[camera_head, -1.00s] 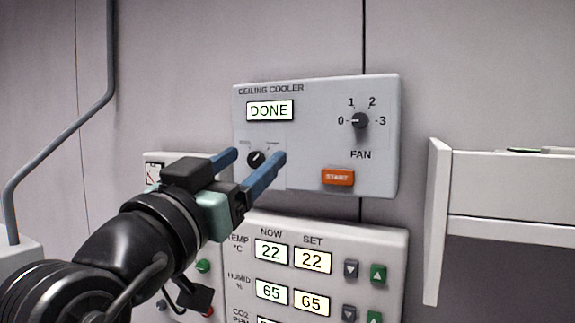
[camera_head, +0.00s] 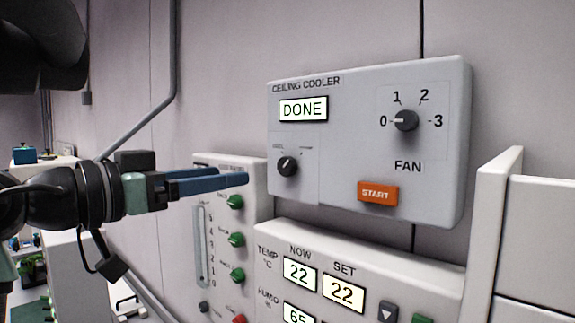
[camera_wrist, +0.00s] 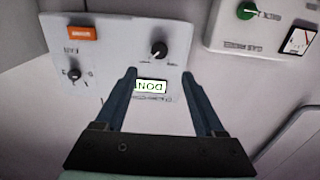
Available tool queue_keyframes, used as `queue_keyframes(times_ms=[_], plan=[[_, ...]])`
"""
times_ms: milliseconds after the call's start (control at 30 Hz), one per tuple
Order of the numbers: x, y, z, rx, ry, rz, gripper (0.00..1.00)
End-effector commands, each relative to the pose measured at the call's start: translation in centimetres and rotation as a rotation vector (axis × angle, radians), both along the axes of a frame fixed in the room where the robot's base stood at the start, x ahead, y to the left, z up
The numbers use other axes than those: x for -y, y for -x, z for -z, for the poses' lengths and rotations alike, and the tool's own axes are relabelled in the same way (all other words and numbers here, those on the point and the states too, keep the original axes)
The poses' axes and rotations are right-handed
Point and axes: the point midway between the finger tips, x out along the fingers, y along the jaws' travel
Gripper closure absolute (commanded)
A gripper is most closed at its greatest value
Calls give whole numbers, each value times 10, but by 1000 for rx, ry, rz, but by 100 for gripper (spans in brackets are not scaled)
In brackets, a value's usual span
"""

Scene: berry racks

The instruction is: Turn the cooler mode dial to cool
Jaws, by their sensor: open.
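The ceiling cooler panel (camera_head: 345,185) is a pale grey box on the wall, with a display (camera_head: 303,108) reading DONE. Its mode dial (camera_head: 288,166) is a small black knob below the display, with small labels at its upper left and upper right; the left one seems to read COOL. My gripper (camera_head: 245,179) is left of the panel, its blue fingers apart from the dial. In the wrist view the mode dial (camera_wrist: 159,50) shows upside down beyond the two spread fingers, with nothing between them. Which label the dial points at is hard to tell.
A fan dial (camera_head: 405,121) and an orange START button (camera_head: 378,193) share the panel. A TEMP and HUMID panel (camera_head: 372,262) sits just below. A panel with green knobs (camera_head: 236,202) is behind my gripper. A white shelf (camera_head: 495,215) stands at right.

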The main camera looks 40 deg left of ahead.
Motion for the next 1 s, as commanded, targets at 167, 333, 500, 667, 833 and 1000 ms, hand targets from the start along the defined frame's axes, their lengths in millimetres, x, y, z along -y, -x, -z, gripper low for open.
queue_keyframes(times_ms=[167,333,500,667,833,1000], plan=[[4,-37,-4,-3,2,4,29],[7,-72,-5,-3,3,4,29],[9,-99,-3,-2,2,2,29],[9,-111,-2,-1,0,1,29],[10,-115,0,-1,0,0,29],[10,-115,0,0,-1,1,31]])
